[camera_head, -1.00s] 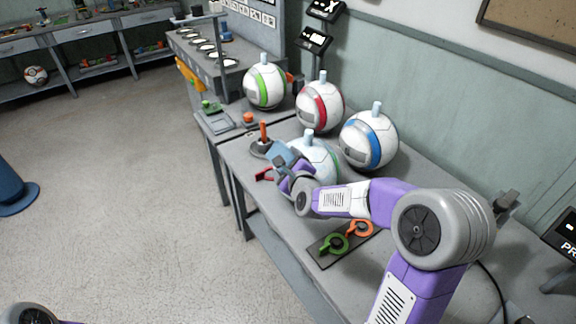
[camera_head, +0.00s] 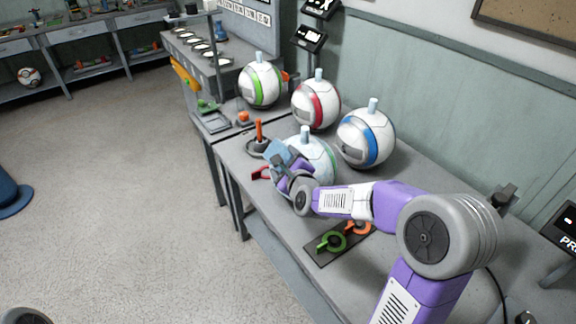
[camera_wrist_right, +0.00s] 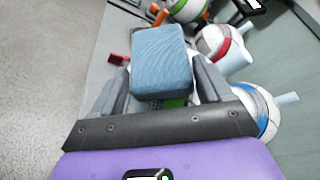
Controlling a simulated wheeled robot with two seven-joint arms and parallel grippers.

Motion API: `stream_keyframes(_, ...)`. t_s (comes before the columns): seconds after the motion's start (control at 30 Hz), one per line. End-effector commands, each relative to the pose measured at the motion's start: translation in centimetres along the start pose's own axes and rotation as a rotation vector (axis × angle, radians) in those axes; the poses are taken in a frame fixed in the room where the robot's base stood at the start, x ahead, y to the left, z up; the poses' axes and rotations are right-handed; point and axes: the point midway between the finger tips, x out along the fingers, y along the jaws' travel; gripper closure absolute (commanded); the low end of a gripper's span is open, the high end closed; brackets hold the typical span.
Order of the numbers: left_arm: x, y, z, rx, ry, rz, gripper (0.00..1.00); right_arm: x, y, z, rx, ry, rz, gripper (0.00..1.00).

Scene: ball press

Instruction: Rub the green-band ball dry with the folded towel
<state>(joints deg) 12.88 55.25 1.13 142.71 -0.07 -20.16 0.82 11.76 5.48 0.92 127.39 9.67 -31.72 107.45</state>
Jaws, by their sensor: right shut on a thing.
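A pale, bluish-white ball (camera_head: 319,153) with a faint green band at its right side stands on the near bench, a pale peg on top. My right gripper (camera_head: 283,165) is at its left side, shut on the folded blue towel (camera_wrist_right: 162,62). In the head view the towel (camera_head: 279,154) lies against or very near the ball; exact contact is hidden. In the wrist view the towel covers most of the ball, with some green below it. Another ball with a bright green band (camera_head: 260,84) stands farther back. My left gripper is out of view.
A red-band ball (camera_head: 315,104) and a blue-band ball (camera_head: 366,138) stand just behind. A dark plate (camera_head: 325,252) with green and orange ring-shaped pieces lies nearer. An orange-handled joystick (camera_head: 258,137) stands to the left.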

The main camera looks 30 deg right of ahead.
Motion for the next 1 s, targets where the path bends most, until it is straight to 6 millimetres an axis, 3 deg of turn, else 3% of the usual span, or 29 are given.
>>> stream_keyframes(0.3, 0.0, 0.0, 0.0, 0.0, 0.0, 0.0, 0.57, 1.0, 0.0, 0.4, 0.0, 0.0, 0.0, 0.52)
stream_keyframes(1.0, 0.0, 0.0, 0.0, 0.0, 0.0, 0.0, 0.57, -1.6, 0.0, -0.7, 0.0, 0.0, -0.001, 0.52)
